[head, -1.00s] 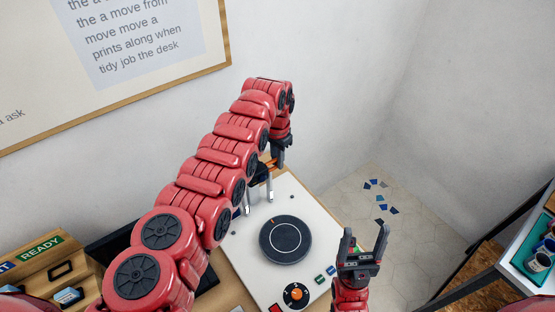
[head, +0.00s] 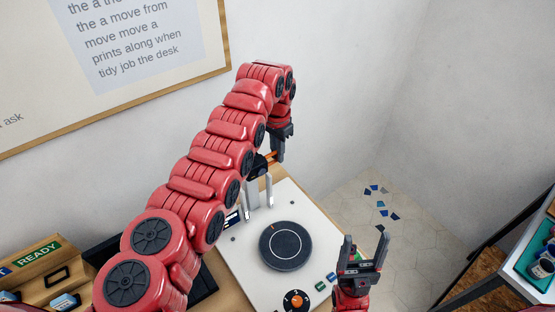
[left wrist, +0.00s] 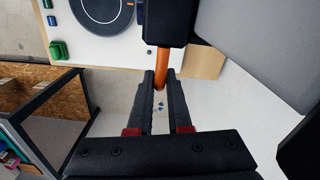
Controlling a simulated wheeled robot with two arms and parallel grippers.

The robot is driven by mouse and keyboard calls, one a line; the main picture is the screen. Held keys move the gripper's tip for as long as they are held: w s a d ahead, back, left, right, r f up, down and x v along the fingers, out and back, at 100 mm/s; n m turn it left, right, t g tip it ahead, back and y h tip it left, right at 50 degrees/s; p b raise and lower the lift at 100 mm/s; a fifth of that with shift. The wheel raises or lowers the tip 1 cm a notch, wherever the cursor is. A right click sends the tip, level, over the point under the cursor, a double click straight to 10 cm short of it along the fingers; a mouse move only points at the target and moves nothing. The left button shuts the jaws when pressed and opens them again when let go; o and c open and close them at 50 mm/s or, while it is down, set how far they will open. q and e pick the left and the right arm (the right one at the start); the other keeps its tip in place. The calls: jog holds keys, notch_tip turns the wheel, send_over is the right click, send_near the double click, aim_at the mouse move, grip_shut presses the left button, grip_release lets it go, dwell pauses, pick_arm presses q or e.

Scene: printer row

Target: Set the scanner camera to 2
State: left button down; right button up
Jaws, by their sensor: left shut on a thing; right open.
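The scanner has a white base (head: 240,256) with a round dark disc (head: 286,245) and two pale upright posts (head: 268,190) at its far end. A dark camera head with an orange handle (left wrist: 163,62) is at the posts, mostly hidden by my left arm in the head view. My left gripper (left wrist: 160,88) is shut on the end of the orange handle. Its fingers also show in the head view (head: 277,154). Position marks for the camera cannot be read. My right gripper (head: 365,240) is open and empty, in front of the base's right side.
An orange dial (head: 296,300) and small green and blue blocks (head: 326,278) are at the base's near right. A wooden rack with a READY label (head: 40,255) stands at left. A shelf (head: 525,255) stands at right. Blue chips lie on the floor (head: 381,203).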

pick_arm(q)
jog(key=c, duration=0.9)
grip_release()
jog(key=shift+r, duration=0.25)
notch_tip(320, 180, up, 6)
jog(key=shift+f+b, duration=0.25)
jog(key=shift+b, duration=0.8)
notch_tip(320, 180, up, 3)
jog(key=shift+d+f+p, duration=0.15)
jog(key=shift+p, duration=0.45)
notch_tip(320, 180, up, 9)
jog(key=p, duration=0.9)
jog(key=shift+f, duration=0.1)
jog(key=shift+f, duration=0.1)
